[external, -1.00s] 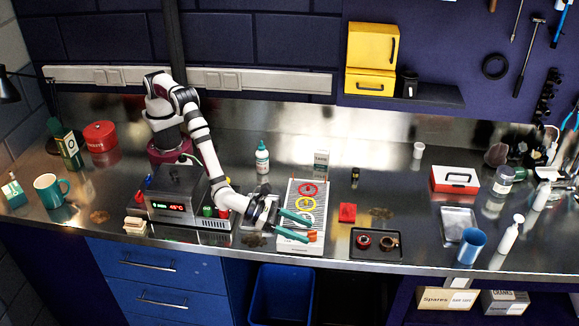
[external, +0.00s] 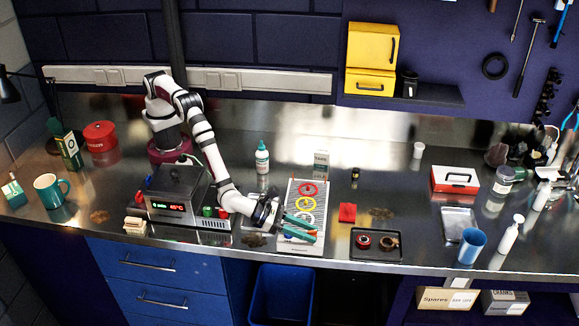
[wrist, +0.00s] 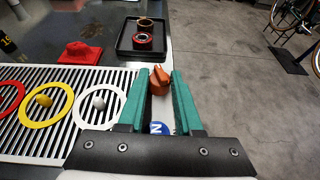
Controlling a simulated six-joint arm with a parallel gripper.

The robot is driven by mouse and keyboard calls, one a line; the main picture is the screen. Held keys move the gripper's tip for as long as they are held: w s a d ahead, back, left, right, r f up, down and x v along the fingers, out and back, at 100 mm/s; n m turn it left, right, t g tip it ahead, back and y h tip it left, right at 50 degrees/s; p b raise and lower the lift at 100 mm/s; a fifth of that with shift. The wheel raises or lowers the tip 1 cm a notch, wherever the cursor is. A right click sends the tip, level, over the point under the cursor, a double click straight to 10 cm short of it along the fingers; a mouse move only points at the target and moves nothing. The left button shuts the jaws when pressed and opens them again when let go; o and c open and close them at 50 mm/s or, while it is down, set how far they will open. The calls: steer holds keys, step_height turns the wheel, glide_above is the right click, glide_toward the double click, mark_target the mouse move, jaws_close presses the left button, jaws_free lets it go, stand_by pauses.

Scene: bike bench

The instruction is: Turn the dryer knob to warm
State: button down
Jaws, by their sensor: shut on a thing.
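The dryer (external: 318,190) is a pale box with a slatted top at the bench's front edge. Its orange knob (wrist: 158,80) shows in the wrist view, between the tips of my teal fingers. My gripper (external: 314,231) is shut on the knob at the dryer's front right corner, and it also shows in the wrist view (wrist: 160,86). A blue round mark (wrist: 160,128) with a white letter is partly hidden below the knob. I cannot read the knob's setting.
Red (external: 308,189), yellow (external: 305,203) and white (wrist: 100,103) rings lie on the slats. A red cloth (external: 347,212) and a black tray (external: 365,251) with two round parts lie to the right. A box with a red display (external: 172,207) stands left. Open floor lies beyond the bench edge.

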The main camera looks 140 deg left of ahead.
steer(key=shift+n+g+y, duration=0.4)
steer(key=shift+n+y, duration=0.1)
steer(key=shift+n, duration=0.1)
steer(key=shift+d, duration=0.1)
steer(key=c, duration=0.6)
jaws_free()
steer(key=v, duration=1.6)
steer(key=s+a+m+t+h, duration=0.2)
steer(key=a+m+h, duration=0.1)
steer(key=a+m, duration=0.1)
steer(key=shift+t, duration=0.3)
steer(key=x, duration=1.5)
steer(key=shift+s+a+f, duration=0.1)
steer(key=shift+f, duration=0.1)
